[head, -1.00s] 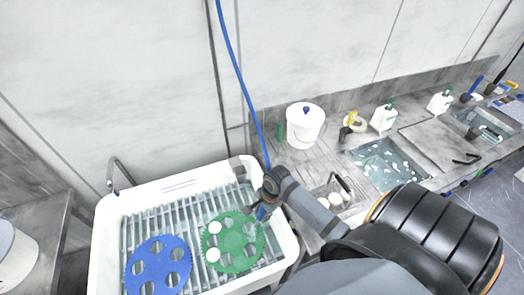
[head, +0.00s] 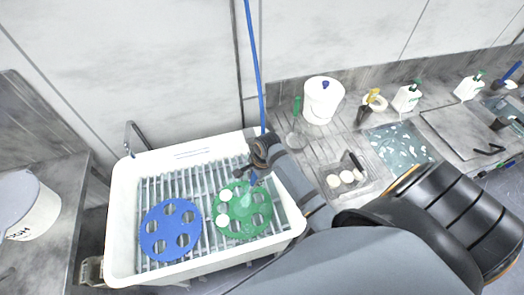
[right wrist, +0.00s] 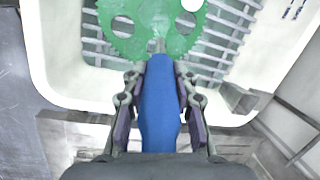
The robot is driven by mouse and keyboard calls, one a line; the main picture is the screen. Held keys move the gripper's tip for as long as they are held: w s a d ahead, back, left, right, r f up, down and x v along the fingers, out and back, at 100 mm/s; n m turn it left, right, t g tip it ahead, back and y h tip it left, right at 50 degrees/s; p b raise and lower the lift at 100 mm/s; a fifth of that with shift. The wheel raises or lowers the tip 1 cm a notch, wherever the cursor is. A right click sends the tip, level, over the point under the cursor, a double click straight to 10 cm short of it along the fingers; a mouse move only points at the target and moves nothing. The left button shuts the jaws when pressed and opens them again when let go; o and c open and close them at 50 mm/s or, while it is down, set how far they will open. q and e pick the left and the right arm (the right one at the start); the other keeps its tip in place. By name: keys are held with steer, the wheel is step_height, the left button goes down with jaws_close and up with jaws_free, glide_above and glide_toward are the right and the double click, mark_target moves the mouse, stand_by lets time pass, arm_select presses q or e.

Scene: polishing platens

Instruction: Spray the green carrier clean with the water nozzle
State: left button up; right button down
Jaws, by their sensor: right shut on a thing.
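The green carrier (head: 241,211), a flat disc with holes, lies on the slatted rack in the white sink. Two white round pieces show at its left side. My right gripper (head: 262,165) is shut on the blue water nozzle (right wrist: 158,105), at the carrier's upper right edge in the head view. The nozzle's tip points at the carrier, which also shows in the right wrist view (right wrist: 150,38). A pale streak like water runs from the tip onto the carrier in the head view. My left gripper is not in view.
A blue carrier (head: 170,230) lies left of the green one in the white sink (head: 122,220). A blue hose (head: 255,65) hangs down to the nozzle. A tap (head: 133,138) stands behind the sink. A white bucket (head: 323,101) and a tray of white discs are at right.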

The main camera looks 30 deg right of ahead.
steer(key=w+a+b, duration=0.2)
steer(key=w+a, duration=0.6)
steer(key=w, duration=0.2)
stand_by(0.6)
steer(key=shift+r, duration=0.1)
stand_by(0.5)
step_height(320, 180, up, 5)
steer(key=shift+a+f+p, duration=0.1)
steer(key=shift+p, duration=1.05)
